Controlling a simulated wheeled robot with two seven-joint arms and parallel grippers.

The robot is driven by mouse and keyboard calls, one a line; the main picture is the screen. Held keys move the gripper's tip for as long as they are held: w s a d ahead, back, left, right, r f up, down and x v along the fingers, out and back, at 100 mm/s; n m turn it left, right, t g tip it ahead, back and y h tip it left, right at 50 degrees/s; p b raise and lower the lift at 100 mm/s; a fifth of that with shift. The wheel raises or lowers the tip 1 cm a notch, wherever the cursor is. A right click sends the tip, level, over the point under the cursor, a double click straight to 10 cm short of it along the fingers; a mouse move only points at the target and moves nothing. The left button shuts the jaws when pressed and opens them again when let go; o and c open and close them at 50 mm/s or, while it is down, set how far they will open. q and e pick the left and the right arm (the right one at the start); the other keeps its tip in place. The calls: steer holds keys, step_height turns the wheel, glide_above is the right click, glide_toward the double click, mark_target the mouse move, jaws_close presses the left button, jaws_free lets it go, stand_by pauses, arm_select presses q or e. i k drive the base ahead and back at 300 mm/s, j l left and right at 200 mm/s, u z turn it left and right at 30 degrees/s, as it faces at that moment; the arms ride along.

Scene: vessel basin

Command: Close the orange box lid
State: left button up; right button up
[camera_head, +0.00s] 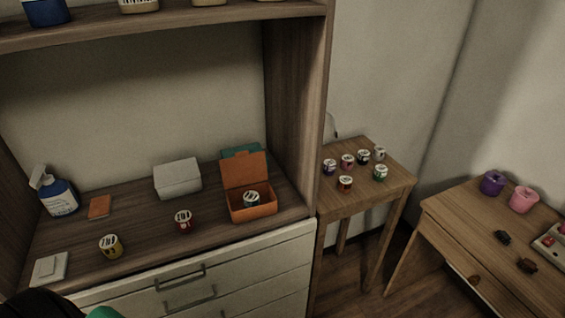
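The orange box (253,214) stands at the right end of the wooden shelf, near its front edge. Its lid (245,169) is open and stands up at the back of the box. A small cup with a patterned top (251,198) sits inside the box. Neither of my grippers can be made out in the head view. A dark shape with a green patch shows at the bottom left edge, and I cannot tell which part it is.
A white box (178,178) stands left of the orange box, and a teal box (240,150) is behind it. The cabinet side panel (295,110) rises close on the right.

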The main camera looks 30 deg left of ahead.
mark_target(245, 168)
steer(key=k+j, duration=0.15)
steer(key=j, duration=0.2)
steer(key=k+j, duration=0.15)
steer(key=j, duration=0.2)
steer(key=k+j, duration=0.1)
steer(key=j, duration=0.25)
steer(key=k+j+z, duration=0.1)
steer(key=j, duration=0.25)
steer(key=k, duration=0.05)
